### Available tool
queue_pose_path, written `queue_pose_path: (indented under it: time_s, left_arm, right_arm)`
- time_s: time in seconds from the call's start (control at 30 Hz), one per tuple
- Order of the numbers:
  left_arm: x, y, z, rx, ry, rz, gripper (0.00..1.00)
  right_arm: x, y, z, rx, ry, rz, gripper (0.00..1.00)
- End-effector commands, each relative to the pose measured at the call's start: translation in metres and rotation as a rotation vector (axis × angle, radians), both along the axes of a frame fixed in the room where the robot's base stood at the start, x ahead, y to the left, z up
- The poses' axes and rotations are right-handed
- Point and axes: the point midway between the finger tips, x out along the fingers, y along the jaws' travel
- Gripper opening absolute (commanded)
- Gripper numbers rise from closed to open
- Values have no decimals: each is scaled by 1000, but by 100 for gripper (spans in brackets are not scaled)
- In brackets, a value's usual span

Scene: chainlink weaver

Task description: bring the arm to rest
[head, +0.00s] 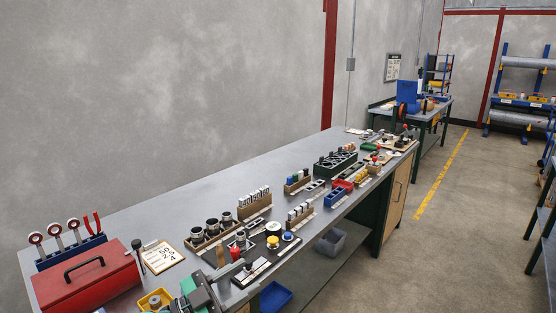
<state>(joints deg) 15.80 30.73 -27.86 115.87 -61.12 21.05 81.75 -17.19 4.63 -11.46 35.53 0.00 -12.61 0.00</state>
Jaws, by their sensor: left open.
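My right gripper is out of view.
Racks of small parts, including a green crate (336,163), line the bench's front. A blue bin (275,297) sits below. The bench's back strip is clear.

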Motion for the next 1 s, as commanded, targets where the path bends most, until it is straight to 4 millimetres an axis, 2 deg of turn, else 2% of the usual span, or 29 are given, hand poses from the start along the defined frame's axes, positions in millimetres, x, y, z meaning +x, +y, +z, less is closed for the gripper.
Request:
queue_pose_path:
  time_s: [0.13, 0.23, 0.37, 0.47, 0.57, 0.67, 0.8, 0.9, 1.0]
  left_arm:
    - [4, 29, 2, -167, 45, 254, 41]
    - [7, 55, -10, -230, 115, 441, 41]
    - [3, 91, -42, -252, 258, 675, 41]
    - [-8, 116, -76, -222, 401, 838, 41]
    - [-29, 137, -116, -152, 568, 973, 41]
    - [-60, 153, -158, -50, 752, 1070, 41]
    - [-116, 163, -211, 132, 1018, 1128, 41]
    - [-155, 164, -236, 256, 1172, 1117, 41]
    - [-190, 162, -253, 361, 1296, 1083, 41]
  right_arm:
    - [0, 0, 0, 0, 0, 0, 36]
    - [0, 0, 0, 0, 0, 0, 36]
    - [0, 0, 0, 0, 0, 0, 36]
    - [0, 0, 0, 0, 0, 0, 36]
    - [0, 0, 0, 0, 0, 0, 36]
    - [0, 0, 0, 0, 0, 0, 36]
    - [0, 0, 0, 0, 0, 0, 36]
    - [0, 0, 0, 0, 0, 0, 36]
    - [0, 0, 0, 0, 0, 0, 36]
